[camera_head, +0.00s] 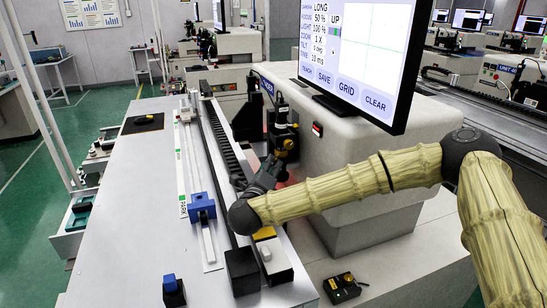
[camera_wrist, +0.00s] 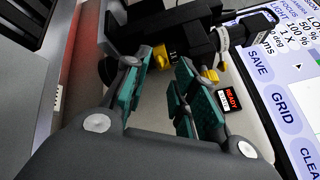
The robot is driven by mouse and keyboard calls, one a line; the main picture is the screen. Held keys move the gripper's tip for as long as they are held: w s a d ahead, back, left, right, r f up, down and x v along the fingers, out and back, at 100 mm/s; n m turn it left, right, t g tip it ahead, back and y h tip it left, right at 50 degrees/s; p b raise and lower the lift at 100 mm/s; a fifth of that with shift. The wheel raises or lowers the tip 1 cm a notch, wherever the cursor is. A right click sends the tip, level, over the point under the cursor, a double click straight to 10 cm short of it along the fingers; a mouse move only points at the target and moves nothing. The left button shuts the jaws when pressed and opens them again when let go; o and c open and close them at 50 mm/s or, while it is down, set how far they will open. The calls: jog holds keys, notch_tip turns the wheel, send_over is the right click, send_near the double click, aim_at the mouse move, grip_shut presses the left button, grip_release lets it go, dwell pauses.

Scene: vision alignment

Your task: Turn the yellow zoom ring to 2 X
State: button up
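The yellow zoom ring (camera_wrist: 160,57) sits on the black camera body, just beyond my fingertips in the wrist view. In the head view a small yellow part (camera_head: 287,144) shows on the dark upright camera unit, right above my gripper (camera_head: 268,173). My gripper (camera_wrist: 160,80) is open, its two teal-padded fingers apart with nothing between them. The ring lies nearer the left finger's tip; whether that finger touches it I cannot tell. The monitor (camera_head: 360,50) reads ZOOM 1 X.
A second yellow knob (camera_wrist: 210,75) is near the right finger. A small box with red READY text (camera_wrist: 231,99) stands to its right. The monitor's edge is close on the right. In the head view, a blue clamp (camera_head: 201,206) stands on the rail left of my arm.

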aim_at(279, 154)
jog(key=shift+p+x, duration=0.6)
jog(key=shift+x, duration=1.6)
jog(key=shift+c, duration=0.2)
grip_shut()
